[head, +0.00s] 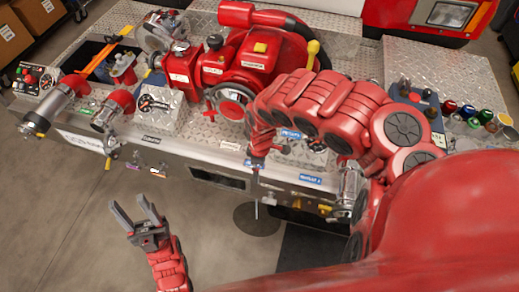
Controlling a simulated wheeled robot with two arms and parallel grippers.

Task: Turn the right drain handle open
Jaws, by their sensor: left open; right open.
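My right arm arches over the bumper from the right. My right gripper (257,178) points down at the bumper's front face, seen nearly edge-on, with its jaws open. My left gripper (135,215) is open and empty above the floor, in front of the bumper.
The diamond-plate bumper carries a red pump (250,55). Pipe outlets stand at the left (62,97) and right (349,190). Coloured caps (470,112) line the right end. Grey floor (50,220) is clear at lower left. My red arm hides part of the bumper's right side.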

